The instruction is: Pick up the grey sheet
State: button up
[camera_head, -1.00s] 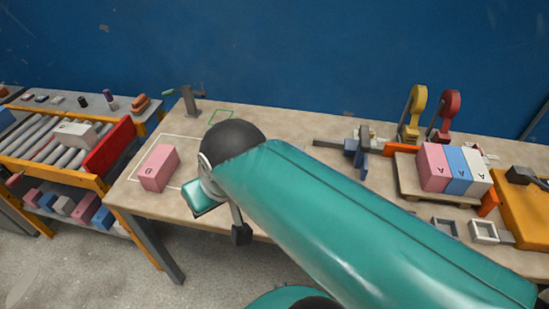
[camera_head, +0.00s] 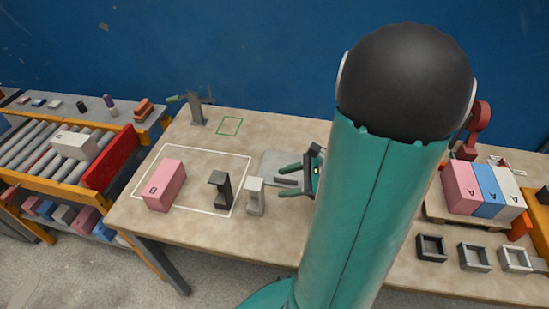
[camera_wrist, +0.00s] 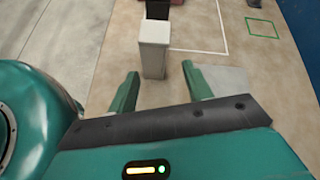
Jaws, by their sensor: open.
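The grey sheet (camera_head: 272,163) lies flat on the table, right of the white-outlined area, partly hidden by my gripper. It also shows in the wrist view (camera_wrist: 230,78), to the right of the right-hand finger. My gripper (camera_head: 280,181) is open, with its two green fingers apart and pointing left in the head view. In the wrist view my gripper (camera_wrist: 160,70) has a light grey stand just beyond its fingertips. Nothing is seen held. Whether a finger touches the sheet cannot be told.
The light grey stand (camera_head: 255,196) and a dark stand (camera_head: 221,190) stand close left of my gripper. A pink block (camera_head: 164,186) lies in the white outline. A small green outline (camera_head: 229,126) is behind. Pink, blue and white blocks (camera_head: 485,190) stand at right.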

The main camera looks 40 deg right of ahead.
aim_at(286, 178)
jog(key=s+d+f+m+t+h, duration=0.1)
jog(key=d+m, duration=0.1)
jog(key=d, duration=0.1)
jog(key=s+d+f+m+t+h, duration=0.1)
jog(key=s+d+f+m, duration=0.1)
jog(key=d+m, duration=0.1)
jog(key=s+d+f+m+t+h, duration=0.1)
jog(key=s+d+f+m+t, duration=0.1)
jog(key=d+m, duration=0.1)
jog(key=shift+d+h, duration=0.15)
jog(key=shift+h, duration=0.25)
jog(key=x, duration=1.3)
jog(key=shift+w+d, duration=0.1)
jog(key=shift+w, duration=0.35)
jog(key=shift+c, duration=0.2)
grip_shut()
